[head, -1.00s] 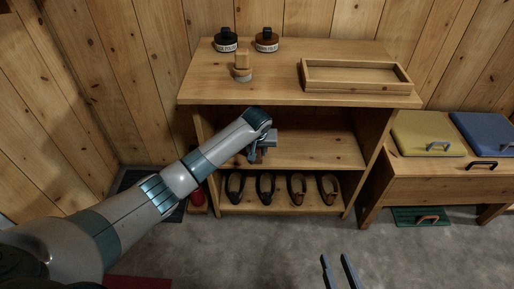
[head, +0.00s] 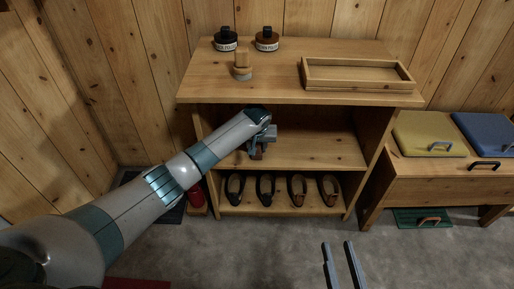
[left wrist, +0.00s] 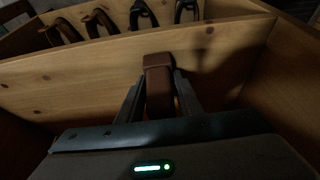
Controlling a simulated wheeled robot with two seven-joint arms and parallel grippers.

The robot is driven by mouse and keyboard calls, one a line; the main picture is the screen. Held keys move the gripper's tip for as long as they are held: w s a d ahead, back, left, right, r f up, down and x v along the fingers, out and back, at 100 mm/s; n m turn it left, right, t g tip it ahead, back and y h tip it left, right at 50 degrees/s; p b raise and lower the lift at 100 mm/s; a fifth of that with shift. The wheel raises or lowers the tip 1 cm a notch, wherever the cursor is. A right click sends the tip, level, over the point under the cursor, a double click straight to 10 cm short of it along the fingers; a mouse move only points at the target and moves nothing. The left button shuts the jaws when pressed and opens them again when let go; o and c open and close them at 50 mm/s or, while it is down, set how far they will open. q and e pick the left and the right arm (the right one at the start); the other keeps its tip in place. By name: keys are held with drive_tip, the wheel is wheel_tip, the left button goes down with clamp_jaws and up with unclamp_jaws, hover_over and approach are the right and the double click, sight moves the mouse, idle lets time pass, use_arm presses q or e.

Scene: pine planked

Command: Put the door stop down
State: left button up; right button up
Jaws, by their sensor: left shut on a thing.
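The door stop (left wrist: 158,82) is a brown wedge-like block between the fingers of my left gripper (left wrist: 160,95) in the left wrist view. The gripper is shut on it. In the head view my left gripper (head: 259,148) is in front of the opening of the wooden shelf unit, at the middle shelf (head: 320,150), and a small brown part of the door stop shows below it. Whether the door stop touches the shelf board I cannot tell. My right gripper (head: 341,258) is open and empty at the bottom of the head view, over the grey floor.
Several shoes (head: 297,187) stand on the bottom shelf. A bench with yellow (head: 425,128) and blue lids stands right. The middle shelf's right side is clear.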

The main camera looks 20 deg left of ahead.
use_arm(q)
drive_tip(key=shift+f, duration=0.1)
drive_tip(key=o, duration=1.1)
use_arm(e)
drive_tip(key=shift+d+f, duration=0.1)
use_arm(q)
drive_tip(key=shift+r, duration=0.35)
drive_tip(key=shift+s+d+r+p, duration=0.1)
drive_tip(key=shift+s+r+p, duration=0.1)
drive_tip(key=shift+r+p, duration=0.25)
drive_tip(key=shift+s+d+f+p, duration=0.1)
drive_tip(key=shift+s+d+p, duration=0.4)
drive_tip(key=shift+s, duration=1.45)
drive_tip(key=shift+s+d+r+p, duration=0.1)
drive_tip(key=shift+s+d+p, duration=0.45)
drive_tip(key=shift+s, duration=1.35)
drive_tip(key=shift+s+d+f+p, duration=0.1)
drive_tip(key=shift+s+d+p, duration=0.4)
drive_tip(key=shift+s, duration=1.45)
use_arm(e)
drive_tip(key=s+d+f+g+h, duration=0.2)
drive_tip(key=f+g, duration=0.5)
drive_tip(key=f, duration=0.4)
drive_tip(key=shift+s+d+f+m+g+h, duration=0.15)
drive_tip(key=shift+s+d+m+g+h, duration=0.2)
drive_tip(key=shift+s+d, duration=0.65)
use_arm(q)
drive_tip(key=shift+d, duration=0.1)
use_arm(e)
drive_tip(key=shift+s+a, duration=0.15)
